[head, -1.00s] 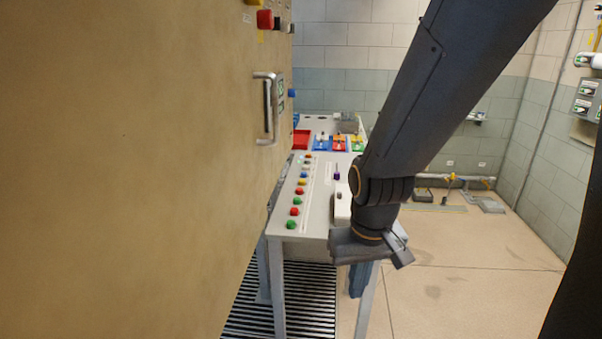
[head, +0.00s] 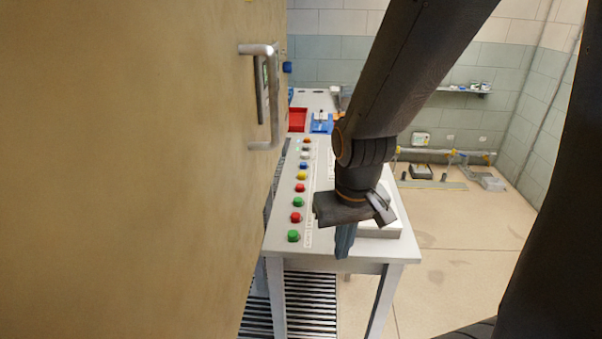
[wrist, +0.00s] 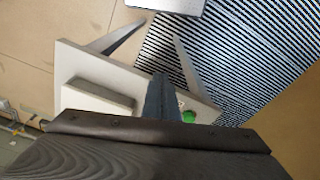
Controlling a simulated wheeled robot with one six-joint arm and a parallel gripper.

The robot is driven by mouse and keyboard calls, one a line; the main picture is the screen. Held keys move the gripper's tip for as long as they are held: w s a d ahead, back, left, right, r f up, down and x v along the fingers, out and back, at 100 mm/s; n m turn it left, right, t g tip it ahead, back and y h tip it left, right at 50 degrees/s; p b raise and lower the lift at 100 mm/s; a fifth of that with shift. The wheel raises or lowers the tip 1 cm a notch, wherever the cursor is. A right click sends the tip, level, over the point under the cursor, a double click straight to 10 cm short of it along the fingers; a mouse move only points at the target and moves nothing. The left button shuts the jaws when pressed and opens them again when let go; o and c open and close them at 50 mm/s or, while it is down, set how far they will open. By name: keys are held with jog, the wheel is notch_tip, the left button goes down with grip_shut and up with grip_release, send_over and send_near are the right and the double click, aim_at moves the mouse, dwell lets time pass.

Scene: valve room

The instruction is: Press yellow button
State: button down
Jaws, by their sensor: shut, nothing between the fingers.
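The yellow button (head: 301,176) is in the column of coloured buttons along the left side of the white console, between a blue one above and a red one below in the head view. My gripper (head: 343,252) points down near the console's front edge, right of the button column and nearer to me than the yellow button. Its fingers are shut and empty, apart from the button. In the wrist view my gripper (wrist: 163,78) shows over the console top, and the yellow button does not show there.
The console (head: 282,240) also bears red buttons (head: 296,217) and green buttons (head: 293,236); one green button (wrist: 188,116) shows in the wrist view. A tan panel with a metal handle (head: 273,95) stands close on the left. The floor at right (head: 450,240) is open.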

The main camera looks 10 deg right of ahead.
jog(key=w+d+r+m+t+p, duration=0.1)
jog(key=w+r+p, duration=0.3)
jog(key=r+p, duration=0.25)
jog(key=w+d+r+t+p, duration=0.1)
jog(key=w+r+t+p, duration=0.15)
jog(key=r+p, duration=0.4)
jog(key=m+t+y+b, duration=0.1)
jog(key=m+t+y, duration=0.2)
jog(key=m+t, duration=0.15)
send_over(304, 175)
notch_tip(304, 175, down, 4)
jog(key=shift+s+r+g, duration=0.1)
jog(key=shift+r+g, duration=0.05)
jog(key=shift+g, duration=0.15)
notch_tip(304, 175, down, 7)
jog(key=b, duration=0.7)
jog(key=shift+r, duration=0.15)
jog(key=shift+f+b, duration=0.85)
jog(key=shift+f, duration=0.2)
